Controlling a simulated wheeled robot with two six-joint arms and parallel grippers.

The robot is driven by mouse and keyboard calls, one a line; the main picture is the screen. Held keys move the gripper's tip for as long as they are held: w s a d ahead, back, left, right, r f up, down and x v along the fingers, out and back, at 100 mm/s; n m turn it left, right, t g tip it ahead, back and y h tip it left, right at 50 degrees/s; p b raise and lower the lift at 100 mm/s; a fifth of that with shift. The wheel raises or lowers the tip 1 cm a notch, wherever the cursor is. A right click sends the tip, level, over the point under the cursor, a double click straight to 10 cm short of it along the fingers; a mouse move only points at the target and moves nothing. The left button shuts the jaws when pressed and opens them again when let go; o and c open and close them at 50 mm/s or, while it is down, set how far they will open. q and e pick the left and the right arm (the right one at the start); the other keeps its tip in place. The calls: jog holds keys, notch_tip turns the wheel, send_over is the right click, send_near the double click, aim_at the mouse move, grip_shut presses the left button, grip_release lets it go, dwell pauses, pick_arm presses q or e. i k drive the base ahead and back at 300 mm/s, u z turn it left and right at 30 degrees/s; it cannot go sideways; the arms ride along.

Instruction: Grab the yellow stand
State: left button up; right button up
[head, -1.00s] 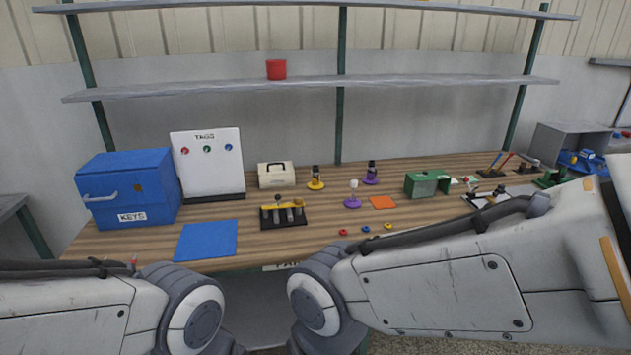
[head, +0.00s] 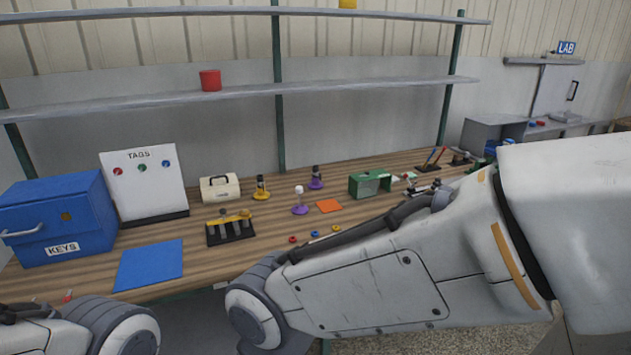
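A small yellow stand (head: 261,194) with a round base and a dark upper part stands upright on the wooden workbench, right of the cream box. A yellow piece (head: 246,213) also shows at the right end of a black rack (head: 230,231) in front of it. My two arms fill the bottom of the view, well short of the stand. Neither gripper's fingers are in view.
Two purple stands (head: 300,208) (head: 316,181) are right of the yellow stand. A cream box (head: 220,188) is left of it. A blue KEYS box (head: 58,217), a TAGS board (head: 144,184), a blue mat (head: 149,264) and a green box (head: 370,184) share the bench. A shelf (head: 240,91) runs above.

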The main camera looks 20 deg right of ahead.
aim_at(259, 195)
jog(key=k, duration=0.45)
jog(key=z, duration=0.8)
jog(key=i, duration=2.05)
jog(key=u, duration=0.95)
jog(key=i, duration=0.4)
jog(key=u, duration=0.4)
